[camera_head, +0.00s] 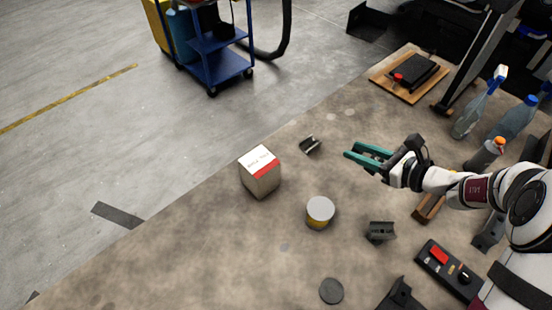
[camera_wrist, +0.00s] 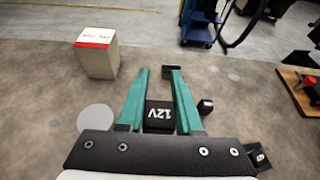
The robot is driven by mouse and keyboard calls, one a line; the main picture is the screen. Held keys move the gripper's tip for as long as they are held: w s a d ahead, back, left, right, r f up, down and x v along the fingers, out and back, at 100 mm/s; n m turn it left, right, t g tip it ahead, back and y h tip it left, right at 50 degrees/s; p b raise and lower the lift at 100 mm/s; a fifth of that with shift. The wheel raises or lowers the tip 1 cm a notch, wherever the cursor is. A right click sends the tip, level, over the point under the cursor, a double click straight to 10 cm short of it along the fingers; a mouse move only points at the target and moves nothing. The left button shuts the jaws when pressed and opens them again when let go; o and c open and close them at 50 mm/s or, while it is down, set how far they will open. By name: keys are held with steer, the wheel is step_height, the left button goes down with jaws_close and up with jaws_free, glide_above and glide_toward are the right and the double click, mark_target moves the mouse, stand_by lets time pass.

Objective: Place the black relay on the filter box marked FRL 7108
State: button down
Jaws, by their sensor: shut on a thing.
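The filter box (camera_head: 261,181) is a pale block with a white top and a red band, upright on the brown worktop in the head view. It also shows in the wrist view (camera_wrist: 100,63) at upper left; its lettering is too small to read. My gripper (camera_head: 356,150) has teal fingers and is above the worktop, to the right of the box and apart from it. In the wrist view the black relay (camera_wrist: 160,116), marked 12V, sits between the fingers, and my gripper (camera_wrist: 157,72) is shut on it.
A can with a grey lid (camera_head: 320,208) stands front right of the box. Bottles (camera_head: 479,112) stand at right. A blue trolley (camera_head: 218,62) is beyond the worktop edge.

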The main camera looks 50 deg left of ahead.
steer(key=s+a+r, duration=0.3)
steer(key=s+a, duration=0.2)
steer(key=a, duration=0.1)
steer(key=s+a+r, duration=0.4)
steer(key=a, duration=0.3)
glide_above(251, 153)
step_height(251, 153, down, 7)
steer(key=shift+r, duration=0.1)
steer(key=f, duration=0.4)
steer(key=shift+a+f, duration=0.2)
steer(key=shift+a, duration=0.1)
steer(key=shift+f, duration=0.1)
steer(key=c, duration=0.6)
jaws_free()
